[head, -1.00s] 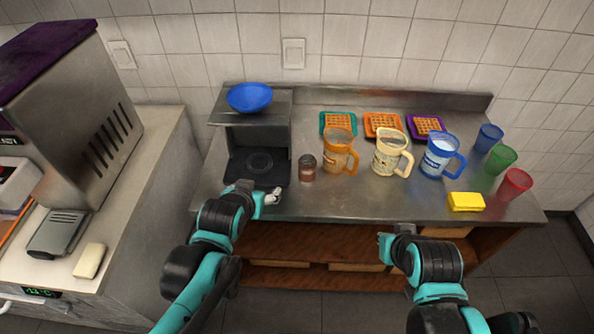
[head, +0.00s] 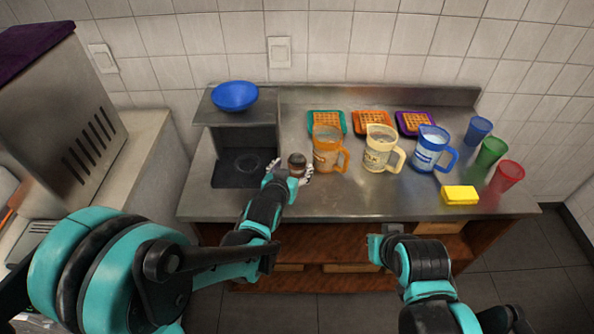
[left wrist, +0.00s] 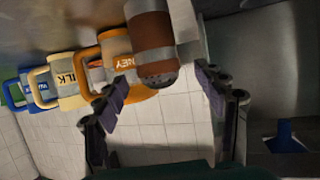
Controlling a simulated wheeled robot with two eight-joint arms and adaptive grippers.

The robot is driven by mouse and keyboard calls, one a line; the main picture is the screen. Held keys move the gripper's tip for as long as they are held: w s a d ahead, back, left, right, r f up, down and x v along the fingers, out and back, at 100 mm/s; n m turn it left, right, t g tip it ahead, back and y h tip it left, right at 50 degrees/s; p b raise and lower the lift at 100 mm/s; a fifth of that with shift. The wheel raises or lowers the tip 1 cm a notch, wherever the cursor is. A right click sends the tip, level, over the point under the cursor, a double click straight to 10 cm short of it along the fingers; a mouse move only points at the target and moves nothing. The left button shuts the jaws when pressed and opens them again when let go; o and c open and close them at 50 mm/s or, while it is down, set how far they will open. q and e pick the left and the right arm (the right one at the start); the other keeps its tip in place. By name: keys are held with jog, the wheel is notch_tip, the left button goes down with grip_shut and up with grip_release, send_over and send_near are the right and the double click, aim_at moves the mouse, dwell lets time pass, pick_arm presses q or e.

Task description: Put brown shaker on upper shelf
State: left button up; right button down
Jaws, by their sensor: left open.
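The brown shaker (head: 297,161), with a dark top, stands on the steel counter beside the shelf unit. My left gripper (head: 288,173) is open at the shaker, with a pale fingertip on either side of it. In the left wrist view the shaker (left wrist: 152,45) reaches down from the top edge toward the gap between the spread fingers (left wrist: 163,95); contact cannot be told. The upper shelf (head: 212,113) is the top of the dark unit at left and carries a blue bowl. My right gripper (head: 384,243) is low in front of the counter; its fingers are unclear.
The blue bowl (head: 234,96) occupies part of the upper shelf. An orange jug (head: 325,152) stands close right of the shaker, then a cream jug (head: 376,154) and a blue jug (head: 427,155). A yellow sponge (head: 459,195) and coloured cups are farther right.

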pick_arm(q)
jog(key=b+x, duration=0.1)
jog(key=x, duration=0.4)
jog(key=shift+s+d+f+b, duration=0.1)
jog(key=shift+b, duration=0.3)
jog(key=shift+s, duration=0.15)
jog(key=shift+c, duration=0.9)
jog(key=c, duration=1.3)
